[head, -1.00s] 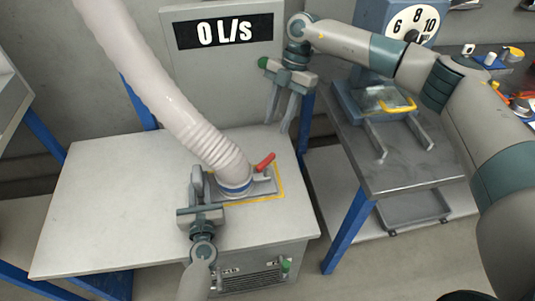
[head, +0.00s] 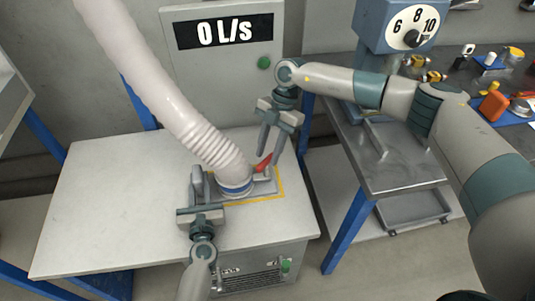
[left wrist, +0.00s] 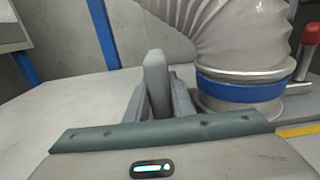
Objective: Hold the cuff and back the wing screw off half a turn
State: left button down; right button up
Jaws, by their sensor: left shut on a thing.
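The ribbed hose (head: 165,90) comes down to a cuff with a blue band (head: 236,187), seated on a grey plate on the table; the band also shows in the left wrist view (left wrist: 240,90). A red-tipped lever (head: 264,162) stands just right of the cuff, its tip also in the left wrist view (left wrist: 312,34). I cannot make out whether it is the wing screw. My left gripper (head: 197,180) is shut on a grey upright tab (left wrist: 156,82) at the cuff's left. My right gripper (head: 268,156) is open and empty, its fingertips close to the lever.
A yellow outline (head: 282,185) edges the plate on the white table (head: 105,200). Behind stands a panel with a 0 L/S display (head: 224,31) and a green button (head: 263,62). A metal side table (head: 405,170) with a dial stand (head: 409,38) is at right. The table's left is clear.

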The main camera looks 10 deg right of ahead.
jog(key=shift+s+a+f, duration=0.15)
jog(key=shift+a+f, duration=0.05)
jog(key=shift+f, duration=0.45)
jog(key=shift+c, duration=0.6)
grip_shut()
jog(key=shift+n, duration=0.4)
